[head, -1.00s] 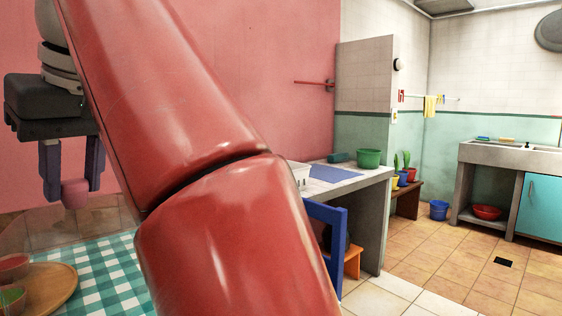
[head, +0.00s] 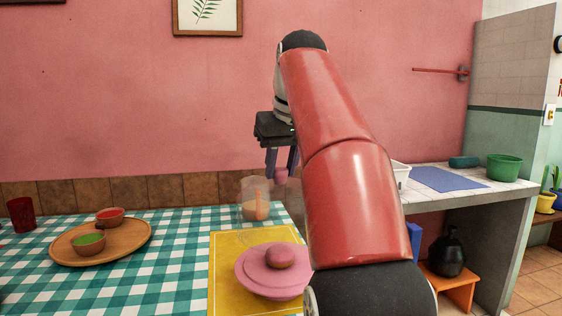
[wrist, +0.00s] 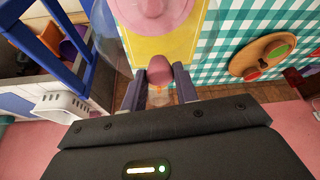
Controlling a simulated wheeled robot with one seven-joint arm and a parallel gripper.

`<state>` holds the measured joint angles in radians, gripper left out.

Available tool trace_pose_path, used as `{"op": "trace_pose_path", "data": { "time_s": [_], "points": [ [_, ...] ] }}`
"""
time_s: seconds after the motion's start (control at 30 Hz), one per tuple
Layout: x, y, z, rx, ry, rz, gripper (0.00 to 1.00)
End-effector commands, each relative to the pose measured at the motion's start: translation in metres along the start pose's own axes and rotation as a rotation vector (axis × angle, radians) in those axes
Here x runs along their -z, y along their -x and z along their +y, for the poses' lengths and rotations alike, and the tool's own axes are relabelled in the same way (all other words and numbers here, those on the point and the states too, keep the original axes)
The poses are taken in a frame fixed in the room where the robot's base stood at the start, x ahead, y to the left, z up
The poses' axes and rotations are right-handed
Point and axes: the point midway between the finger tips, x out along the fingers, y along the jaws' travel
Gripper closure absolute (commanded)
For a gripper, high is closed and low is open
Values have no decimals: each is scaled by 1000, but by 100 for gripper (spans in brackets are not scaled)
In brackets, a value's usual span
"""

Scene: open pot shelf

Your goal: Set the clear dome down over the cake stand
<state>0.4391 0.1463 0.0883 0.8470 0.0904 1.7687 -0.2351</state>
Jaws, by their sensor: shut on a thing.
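My gripper (head: 282,165) is shut on the pink knob (head: 281,175) of the clear dome. The knob (wrist: 159,70) also shows between the fingers in the wrist view. The dome (wrist: 135,45) hangs below the fingers, see-through and hard to outline. The pink cake stand (head: 262,284) stands on a yellow mat, with a small round darker pink cake (head: 280,256) on it. In the head view my gripper is beyond the stand, toward the wall, and higher. In the wrist view the stand (wrist: 130,12) shows through the dome at the top edge. My arm hides the stand's right edge.
The yellow mat (head: 225,270) lies on a checked tablecloth (head: 180,275). A glass with orange contents (head: 256,208) stands behind the mat. A wooden tray (head: 125,243) with two bowls and a red cup (head: 21,214) are at left. A counter (head: 485,195) is at right.

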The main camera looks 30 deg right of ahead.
Motion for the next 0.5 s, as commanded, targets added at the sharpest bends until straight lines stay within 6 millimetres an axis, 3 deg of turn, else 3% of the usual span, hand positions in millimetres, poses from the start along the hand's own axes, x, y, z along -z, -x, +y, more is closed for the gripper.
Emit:
{"op": "trace_pose_path", "data": {
  "time_s": [0.5],
  "points": [
    [-20, -45, -1, 0, 0, 1, 100]
  ]
}}
